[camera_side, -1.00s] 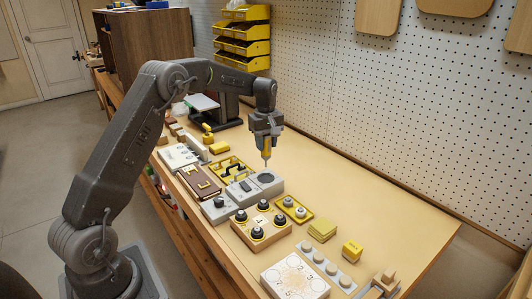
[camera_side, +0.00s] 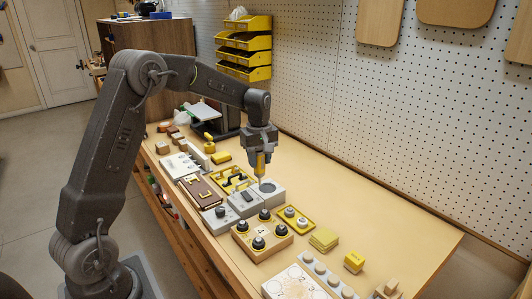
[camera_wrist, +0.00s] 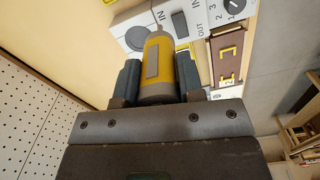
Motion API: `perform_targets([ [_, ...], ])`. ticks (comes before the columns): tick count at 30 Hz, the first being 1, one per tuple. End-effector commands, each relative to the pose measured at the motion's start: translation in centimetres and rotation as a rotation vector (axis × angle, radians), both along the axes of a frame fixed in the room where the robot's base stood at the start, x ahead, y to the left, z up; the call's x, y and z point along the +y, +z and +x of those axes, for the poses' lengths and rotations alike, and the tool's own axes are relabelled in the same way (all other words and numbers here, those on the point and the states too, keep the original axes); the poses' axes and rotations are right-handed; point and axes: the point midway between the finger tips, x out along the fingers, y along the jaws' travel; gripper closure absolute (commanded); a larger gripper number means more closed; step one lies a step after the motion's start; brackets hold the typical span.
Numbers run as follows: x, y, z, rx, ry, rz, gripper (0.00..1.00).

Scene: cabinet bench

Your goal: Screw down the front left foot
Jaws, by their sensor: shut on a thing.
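My gripper (camera_side: 260,147) is shut on a yellow and grey driver-like tool (camera_side: 261,166), held upright with its thin tip down. The tool also shows between the jaws in the wrist view (camera_wrist: 158,65). Its tip is over or just beside the grey box with a round dark recess (camera_side: 268,189); I cannot tell the exact height. A wooden block (camera_side: 262,249) with several black round feet stands nearer the camera, apart from the tool. Which of these is the front left foot I cannot tell; one foot (camera_side: 242,227) is on the block's left.
A yellow tray (camera_side: 306,228) with grey round parts lies right of the wooden block. Left are a yellow tray with black handles (camera_side: 246,174) and a brown board (camera_side: 196,187). Yellow pads (camera_side: 324,240) lie nearer. The bench toward the pegboard is clear.

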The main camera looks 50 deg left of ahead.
Motion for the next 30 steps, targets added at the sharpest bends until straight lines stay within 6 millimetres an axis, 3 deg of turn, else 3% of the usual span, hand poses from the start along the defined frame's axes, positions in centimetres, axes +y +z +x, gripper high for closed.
perform_targets([
  [6, -3.2, 0.4, -5.8, -0.003, 0.000, 0.001, 0.89],
  [12, -4.9, 0.1, -9.1, -0.002, 0.000, 0.002, 0.89],
  [20, -5.3, -0.9, -10.0, 0.000, 0.001, 0.000, 0.89],
  [30, -5.3, -4.0, -10.0, 0.001, 0.001, 0.000, 0.89],
])
